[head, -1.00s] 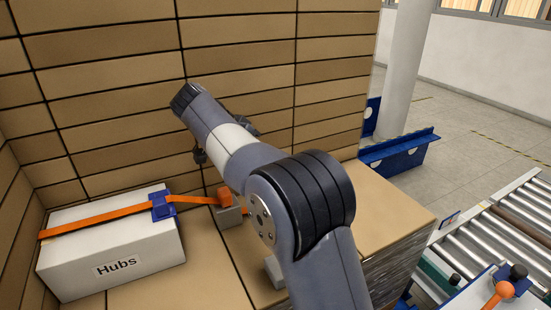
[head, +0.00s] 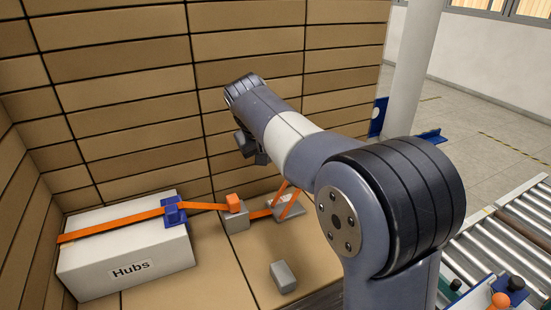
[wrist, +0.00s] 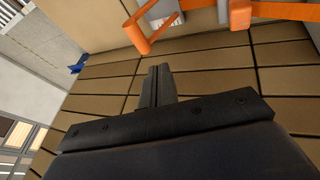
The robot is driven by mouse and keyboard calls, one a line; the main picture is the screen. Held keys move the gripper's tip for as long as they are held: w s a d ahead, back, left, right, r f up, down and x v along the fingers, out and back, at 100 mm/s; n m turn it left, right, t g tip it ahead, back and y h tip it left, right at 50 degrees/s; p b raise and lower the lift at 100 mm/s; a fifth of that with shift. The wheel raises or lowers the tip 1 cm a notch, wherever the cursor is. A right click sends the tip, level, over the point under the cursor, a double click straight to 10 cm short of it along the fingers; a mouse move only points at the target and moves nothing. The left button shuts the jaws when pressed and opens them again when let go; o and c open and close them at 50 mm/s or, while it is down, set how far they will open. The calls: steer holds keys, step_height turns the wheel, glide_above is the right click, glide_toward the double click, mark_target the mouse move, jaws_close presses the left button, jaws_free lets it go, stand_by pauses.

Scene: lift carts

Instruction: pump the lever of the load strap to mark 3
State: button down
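The orange load strap (head: 112,225) runs over a white box labelled Hubs (head: 150,255), through a blue piece (head: 174,211) on the box's edge. It continues right to an orange block (head: 234,203) on a grey block, then to a grey plate with slanting orange bars (head: 283,200), partly behind my arm. I cannot tell for sure which part is the lever; no mark is readable. My gripper (head: 250,148) is above these parts, apart from them. In the wrist view my gripper (wrist: 158,72) has its fingers together and empty; the orange bars (wrist: 150,28) and orange block (wrist: 239,14) show beyond.
A wall of stacked tan cartons (head: 120,70) stands behind and at the left. A small grey block (head: 283,277) lies on the tan surface in front. A roller conveyor (head: 500,235) and an orange-knobbed lever (head: 499,301) are at the right.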

steer(key=w+d+f+p, duration=0.1)
steer(key=w+d+f, duration=0.4)
steer(key=f, duration=0.4)
steer(key=shift+f+p, duration=0.25)
steer(key=shift+p, duration=0.1)
